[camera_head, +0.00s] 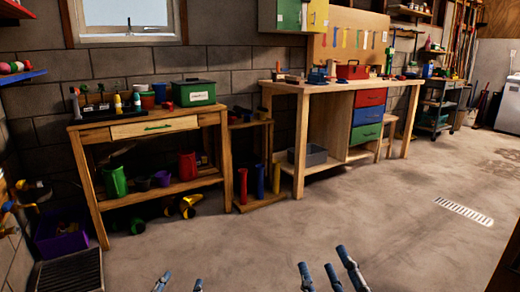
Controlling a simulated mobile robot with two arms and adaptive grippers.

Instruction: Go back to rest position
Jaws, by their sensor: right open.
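My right gripper (325,268) shows at the bottom edge, right of the middle. Its blue-grey fingers point up and away, spread apart, with nothing between them. My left gripper (181,281) is at the bottom edge, left of the middle. Only its fingertips show, apart, with bare floor between them. The rest of both grippers and arms is below the picture. Neither gripper touches anything in view.
A wooden table (185,124) with pots and a green box (194,93) stands at the left. A workbench (340,87) with coloured drawers stands behind. A purple bin (62,236) is at the far left. The concrete floor (370,210) ahead is clear.

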